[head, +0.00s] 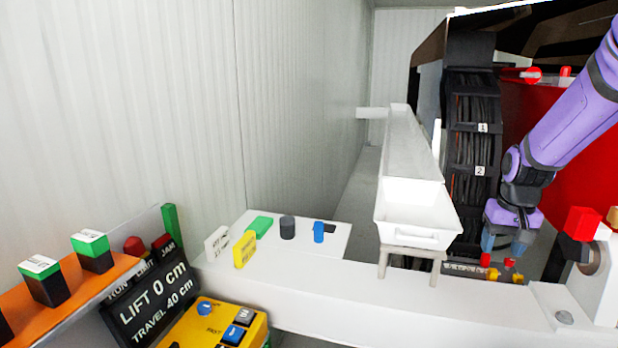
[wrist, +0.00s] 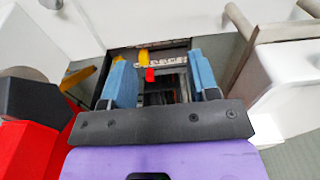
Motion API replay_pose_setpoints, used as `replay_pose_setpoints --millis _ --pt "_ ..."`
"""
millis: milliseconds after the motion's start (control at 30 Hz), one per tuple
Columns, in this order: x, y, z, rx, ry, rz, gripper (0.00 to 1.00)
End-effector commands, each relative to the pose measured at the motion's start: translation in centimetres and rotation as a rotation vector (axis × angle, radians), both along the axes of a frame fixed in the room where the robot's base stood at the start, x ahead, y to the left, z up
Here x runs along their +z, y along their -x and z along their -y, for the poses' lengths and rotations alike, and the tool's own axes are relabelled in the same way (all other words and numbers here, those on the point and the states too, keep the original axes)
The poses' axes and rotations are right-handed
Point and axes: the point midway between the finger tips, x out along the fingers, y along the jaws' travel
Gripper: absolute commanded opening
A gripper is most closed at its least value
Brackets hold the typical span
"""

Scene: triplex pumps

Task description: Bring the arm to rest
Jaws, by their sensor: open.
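My purple arm (head: 572,115) reaches in from the upper right in the head view and bends down at the wrist. My gripper (head: 504,246) points downward at the right, between the white tray and the red and black blocks. In the wrist view my gripper (wrist: 161,88) has its two blue fingers wide apart. Nothing is held between them. Below the fingers, a dark recess with a red piece (wrist: 150,75) and yellow parts shows; how far below is hard to tell.
A long white tray (head: 411,212) stands left of my gripper. A red block (head: 583,222) on a black one stands close on the right. A dark cable rack (head: 472,150) and red panel (head: 540,110) are behind. A yellow control box (head: 222,326) lies at front left.

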Motion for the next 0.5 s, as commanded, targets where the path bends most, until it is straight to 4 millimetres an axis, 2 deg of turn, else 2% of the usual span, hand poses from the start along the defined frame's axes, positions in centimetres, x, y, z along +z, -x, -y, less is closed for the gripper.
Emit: replay_pose_setpoints --millis 267,500 --pt "5.4 3.6 -2.8 0.048 0.007 0.078 0.55" --pt "10.3 8.8 -5.6 0.103 0.016 0.165 0.55"
